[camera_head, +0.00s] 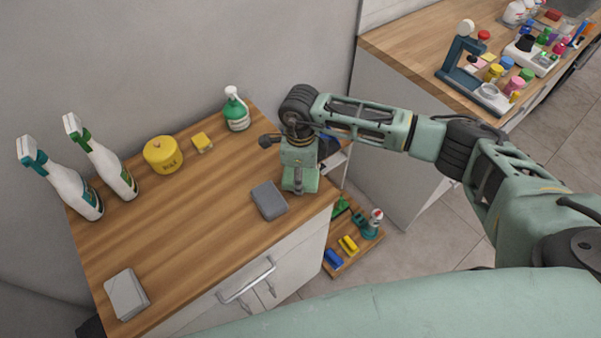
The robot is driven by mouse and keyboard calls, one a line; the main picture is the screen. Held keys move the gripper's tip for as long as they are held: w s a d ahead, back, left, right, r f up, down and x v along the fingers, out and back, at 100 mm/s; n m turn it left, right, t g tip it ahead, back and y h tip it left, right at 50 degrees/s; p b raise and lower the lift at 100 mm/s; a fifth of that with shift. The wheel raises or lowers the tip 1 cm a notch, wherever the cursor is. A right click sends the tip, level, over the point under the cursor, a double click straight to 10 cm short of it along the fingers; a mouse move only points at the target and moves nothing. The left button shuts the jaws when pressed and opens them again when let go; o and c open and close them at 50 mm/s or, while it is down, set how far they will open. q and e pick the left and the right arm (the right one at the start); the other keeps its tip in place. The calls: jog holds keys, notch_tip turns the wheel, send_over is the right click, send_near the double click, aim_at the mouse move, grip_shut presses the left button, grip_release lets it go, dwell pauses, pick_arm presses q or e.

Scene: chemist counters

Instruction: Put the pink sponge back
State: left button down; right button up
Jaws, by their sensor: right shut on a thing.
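No pink sponge can be made out in the head view. My right gripper (299,188) points down over the right end of the wooden counter (205,235), near its edge. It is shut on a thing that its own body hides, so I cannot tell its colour. A grey sponge-like block (269,200) lies flat on the counter just left of the gripper. A small yellow sponge (202,142) lies toward the wall, and a light grey block (127,294) lies at the near left corner. My left gripper is not in view.
Two white spray bottles (64,190) (107,168), a yellow pot (163,155) and a green-and-white bottle (236,110) line the wall side. A low wooden shelf (359,262) with small coloured items is beyond the counter's right end. The middle of the counter is clear.

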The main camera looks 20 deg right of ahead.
jog(key=shift+f+b, duration=0.2)
jog(key=shift+b, duration=0.1)
jog(key=o, duration=1.1)
jog(key=shift+r, duration=0.1)
